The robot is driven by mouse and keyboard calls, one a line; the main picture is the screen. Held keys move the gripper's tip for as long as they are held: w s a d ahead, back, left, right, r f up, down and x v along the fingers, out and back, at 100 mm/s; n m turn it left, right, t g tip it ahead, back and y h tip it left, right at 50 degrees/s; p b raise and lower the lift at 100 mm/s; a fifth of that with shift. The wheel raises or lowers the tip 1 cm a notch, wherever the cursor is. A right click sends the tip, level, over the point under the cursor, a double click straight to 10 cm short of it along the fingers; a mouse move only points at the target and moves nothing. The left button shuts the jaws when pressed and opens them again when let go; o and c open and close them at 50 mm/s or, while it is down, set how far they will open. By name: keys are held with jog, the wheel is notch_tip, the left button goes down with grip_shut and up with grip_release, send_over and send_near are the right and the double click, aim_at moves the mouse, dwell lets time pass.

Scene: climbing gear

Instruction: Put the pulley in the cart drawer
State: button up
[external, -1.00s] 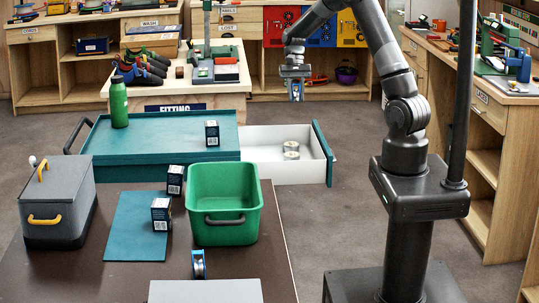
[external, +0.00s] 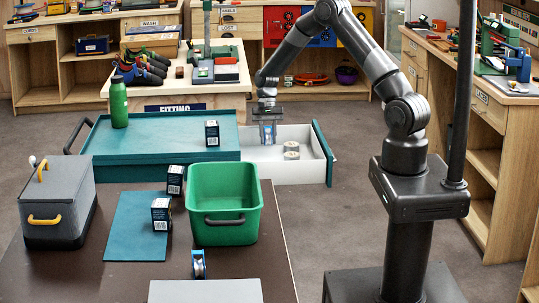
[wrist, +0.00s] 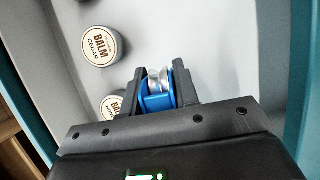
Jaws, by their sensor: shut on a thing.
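The blue pulley (wrist: 156,92) with a silver wheel is between the fingers of my gripper (wrist: 158,90) in the wrist view. My gripper (external: 268,135) is shut on it in the external view, over the left part of the open cart drawer (external: 313,166). The white drawer interior also shows beneath it in the wrist view (wrist: 200,40). The drawer has a teal front and sticks out to the right of the teal-topped cart (external: 160,145). The exact height of the pulley above the drawer floor is hard to tell.
Balm tins (external: 291,147) stand in the drawer; one balm tin (wrist: 99,46) is left of my gripper and another (wrist: 112,106) is close to its left finger. A box (external: 212,133) and green bottle (external: 119,102) stand on the cart. Another blue pulley (external: 198,264) is on the brown table.

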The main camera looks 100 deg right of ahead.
aim_at(266, 145)
jog(key=shift+w+a+f, duration=0.15)
jog(key=shift+w+f, duration=0.25)
jog(key=shift+f, duration=1.85)
jog(key=o, duration=1)
jog(key=shift+f, duration=0.15)
